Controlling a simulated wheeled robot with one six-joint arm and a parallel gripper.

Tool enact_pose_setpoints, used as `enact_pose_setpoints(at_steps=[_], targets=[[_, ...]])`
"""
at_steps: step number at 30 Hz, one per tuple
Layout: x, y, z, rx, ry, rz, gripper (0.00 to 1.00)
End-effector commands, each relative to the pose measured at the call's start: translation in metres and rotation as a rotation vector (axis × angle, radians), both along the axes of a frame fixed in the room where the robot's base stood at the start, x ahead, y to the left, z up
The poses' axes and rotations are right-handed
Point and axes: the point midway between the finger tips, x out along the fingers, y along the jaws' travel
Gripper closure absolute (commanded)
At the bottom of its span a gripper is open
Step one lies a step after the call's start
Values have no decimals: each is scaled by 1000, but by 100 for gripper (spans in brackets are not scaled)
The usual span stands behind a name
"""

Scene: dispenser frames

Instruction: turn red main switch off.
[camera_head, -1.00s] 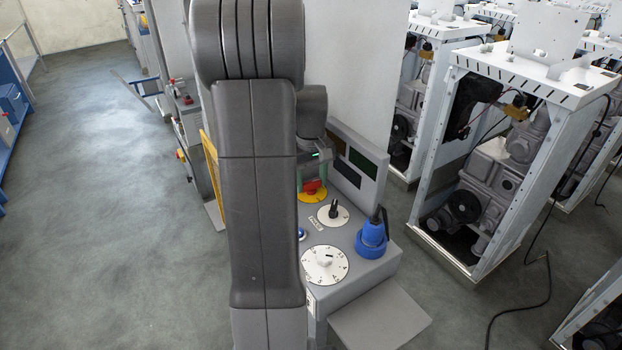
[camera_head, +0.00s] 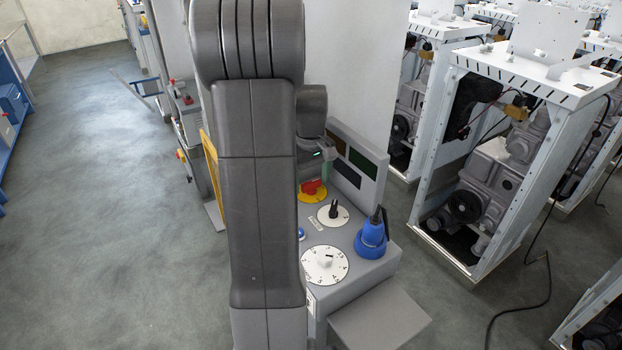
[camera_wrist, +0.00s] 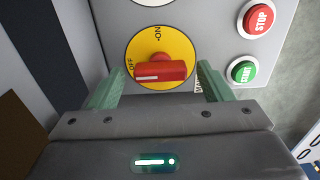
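The red main switch (camera_wrist: 161,71) sits on a round yellow plate (camera_wrist: 179,46) marked ON at the top and OFF at the left. Its bar lies crosswise in the wrist view, with the white mark at its left end, beside OFF. It also shows in the head view as a red knob (camera_head: 312,187) on yellow. My gripper (camera_wrist: 160,69) is open, with one green finger on each side of the switch and a gap at both. In the head view my arm hides the left part of the panel.
A red STOP button (camera_wrist: 258,18) and a green START button (camera_wrist: 243,72) are right of the switch. The panel also holds a black selector (camera_head: 333,211), a white dial (camera_head: 325,264) and a blue plug (camera_head: 372,237). A raised display panel (camera_head: 357,165) stands behind.

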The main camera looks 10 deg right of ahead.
Motion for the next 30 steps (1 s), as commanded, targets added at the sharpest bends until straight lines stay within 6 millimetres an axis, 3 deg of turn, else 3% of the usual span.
enact_pose_setpoints(at_steps=[7, 11, 24, 30], targets=[[0, 0, 0, 1, 1, -1, 27], [0, 0, 12, 0, -2, -1, 27], [0, 0, 106, 0, -3, -1, 27], [0, 0, 131, 0, -1, 0, 27]])
